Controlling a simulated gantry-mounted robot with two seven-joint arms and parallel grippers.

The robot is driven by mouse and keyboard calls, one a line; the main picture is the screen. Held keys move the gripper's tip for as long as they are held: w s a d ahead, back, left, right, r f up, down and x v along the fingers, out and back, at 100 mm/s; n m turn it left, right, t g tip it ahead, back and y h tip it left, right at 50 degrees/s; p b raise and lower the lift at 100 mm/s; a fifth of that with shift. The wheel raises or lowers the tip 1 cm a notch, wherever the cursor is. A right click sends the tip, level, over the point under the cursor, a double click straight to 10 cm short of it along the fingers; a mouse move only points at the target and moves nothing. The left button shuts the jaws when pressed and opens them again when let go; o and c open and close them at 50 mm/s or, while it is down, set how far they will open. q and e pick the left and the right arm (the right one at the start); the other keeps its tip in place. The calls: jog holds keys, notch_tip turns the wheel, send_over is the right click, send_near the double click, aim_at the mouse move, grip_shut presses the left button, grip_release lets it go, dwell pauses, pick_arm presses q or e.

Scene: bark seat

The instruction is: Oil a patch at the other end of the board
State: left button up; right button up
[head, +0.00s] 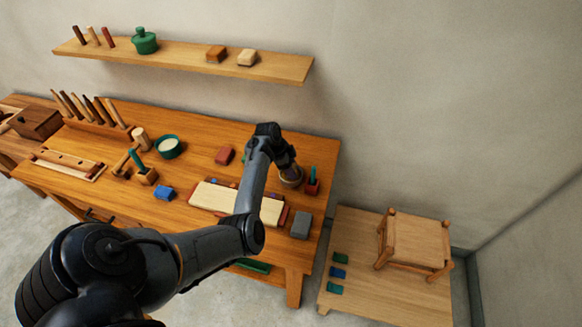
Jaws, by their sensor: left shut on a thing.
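The pale board (213,197) lies on the workbench, with reddish-brown pieces along its edges. My left forearm crosses in front of it and hides its middle. My left gripper (289,171) points down beyond the board's right part, at a round brownish jar or bowl (291,182). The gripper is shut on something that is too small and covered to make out. I cannot tell whether it touches the jar. My right gripper is not in view.
A red box with a green piece (312,184) stands close right of the gripper. A stool (416,243) stands on a low platform at right.

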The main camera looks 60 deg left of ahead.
pick_arm(q)
jog(key=shift+f, duration=0.35)
dwell(1.1)
jog(key=shift+f, duration=0.15)
dwell(1.0)
notch_tip(320, 180, up, 3)
jog(key=p, duration=0.4)
notch_tip(320, 180, up, 4)
jog(key=p, duration=0.4)
jog(key=shift+p, duration=0.3)
jog(key=shift+n, duration=0.3)
